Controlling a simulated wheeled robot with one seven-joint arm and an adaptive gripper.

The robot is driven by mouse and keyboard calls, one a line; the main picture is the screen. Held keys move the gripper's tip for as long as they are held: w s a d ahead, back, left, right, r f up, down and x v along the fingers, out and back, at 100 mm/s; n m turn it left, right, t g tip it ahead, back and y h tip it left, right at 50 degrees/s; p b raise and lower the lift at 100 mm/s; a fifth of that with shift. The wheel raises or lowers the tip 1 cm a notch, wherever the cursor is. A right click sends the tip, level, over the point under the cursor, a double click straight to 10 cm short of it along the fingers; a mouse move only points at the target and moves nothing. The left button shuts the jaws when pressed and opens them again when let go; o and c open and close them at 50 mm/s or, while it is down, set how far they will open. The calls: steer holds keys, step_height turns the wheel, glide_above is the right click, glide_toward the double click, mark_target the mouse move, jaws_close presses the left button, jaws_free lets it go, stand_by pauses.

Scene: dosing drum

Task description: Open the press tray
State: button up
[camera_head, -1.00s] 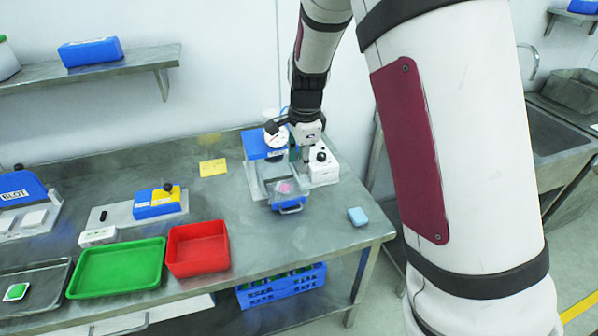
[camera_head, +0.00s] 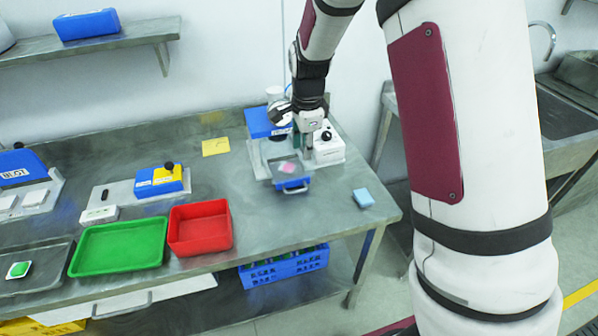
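The press (camera_head: 264,124), with a blue top and grey frame, stands at the back right of the table. Its tray (camera_head: 304,177) is at the front, low down, with a small pink piece (camera_head: 287,168) on it. A blue front and a handle (camera_head: 297,189) face the table's front edge. My gripper (camera_head: 303,145) points down at the press's right side, behind the tray handle and apart from it. Its fingers are small and partly lost against the press, so I cannot tell whether they are open or hold anything.
A white box with a black knob (camera_head: 328,148) stands close right of my gripper. A light blue block (camera_head: 363,198) lies near the table's right end. A red bin (camera_head: 200,228) and a green tray (camera_head: 120,247) are at left. The table between red bin and press is clear.

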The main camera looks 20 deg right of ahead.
glide_toward(297, 191)
steer(key=f, duration=0.3)
steer(key=w+f+p, duration=0.1)
steer(key=f, duration=0.3)
steer(key=shift+w+d+f, duration=0.15)
steer(key=shift+w+f, duration=0.05)
steer(key=shift+f, duration=0.05)
jaws_close()
